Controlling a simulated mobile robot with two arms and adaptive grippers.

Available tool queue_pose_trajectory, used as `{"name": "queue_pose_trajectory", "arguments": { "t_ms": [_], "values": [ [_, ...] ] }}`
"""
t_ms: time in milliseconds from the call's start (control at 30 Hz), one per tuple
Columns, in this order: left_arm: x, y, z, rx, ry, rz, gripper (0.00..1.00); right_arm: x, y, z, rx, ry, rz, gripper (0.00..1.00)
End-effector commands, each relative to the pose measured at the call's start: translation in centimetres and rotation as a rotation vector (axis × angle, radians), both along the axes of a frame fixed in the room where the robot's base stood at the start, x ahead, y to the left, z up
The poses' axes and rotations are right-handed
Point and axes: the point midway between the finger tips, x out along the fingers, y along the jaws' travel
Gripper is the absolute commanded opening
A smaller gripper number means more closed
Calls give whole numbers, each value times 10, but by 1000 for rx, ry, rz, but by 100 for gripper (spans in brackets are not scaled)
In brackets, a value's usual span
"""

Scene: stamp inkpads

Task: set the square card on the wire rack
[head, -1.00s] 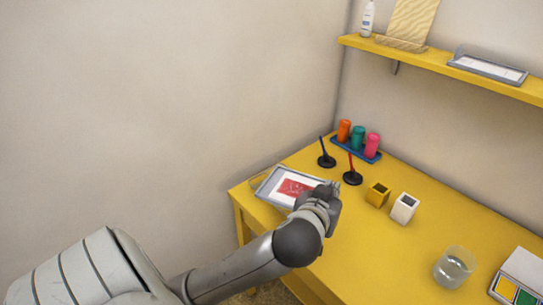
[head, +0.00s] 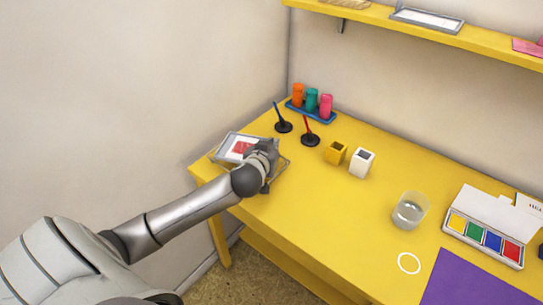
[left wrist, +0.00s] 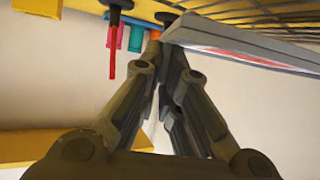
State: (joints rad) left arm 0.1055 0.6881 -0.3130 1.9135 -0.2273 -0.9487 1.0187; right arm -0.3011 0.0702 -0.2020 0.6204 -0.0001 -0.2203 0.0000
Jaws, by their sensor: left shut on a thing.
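The square card (head: 239,148) shows in the head view as a grey-rimmed white piece with a red print, at the far left end of the yellow table. My left gripper (head: 264,152) is at its right side and covers part of it. In the left wrist view the left fingertips (left wrist: 168,36) are shut on the card's grey edge (left wrist: 225,40). The wire rack (head: 281,174) shows partly around the gripper, and its bars (left wrist: 265,14) show beyond the card in the wrist view. Whether card and rack touch I cannot tell. My right gripper is out of view.
Two pen stands, blue (head: 283,126) and red (head: 310,138), are close behind the gripper. A blue tray (head: 311,114) holds colored bottles. The front middle is clear.

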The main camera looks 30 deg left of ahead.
Motion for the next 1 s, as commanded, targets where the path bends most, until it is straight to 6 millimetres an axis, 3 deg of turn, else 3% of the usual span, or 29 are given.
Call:
{"name": "queue_pose_trajectory", "arguments": {
  "t_ms": [200, 567, 600, 733, 1000],
  "values": [
    [0, 1, -30, 2, 2, 0, 0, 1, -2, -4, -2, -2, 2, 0],
    [0, 0, -35, 0, 1, 0, 0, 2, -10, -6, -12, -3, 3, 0],
    [0, 0, -34, 1, 1, 1, 10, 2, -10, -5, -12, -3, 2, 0],
    [0, 0, -34, 1, 1, 1, 27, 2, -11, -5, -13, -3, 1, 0],
    [0, 0, -33, 1, 0, 1, 27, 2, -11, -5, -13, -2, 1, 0]
  ]
}}
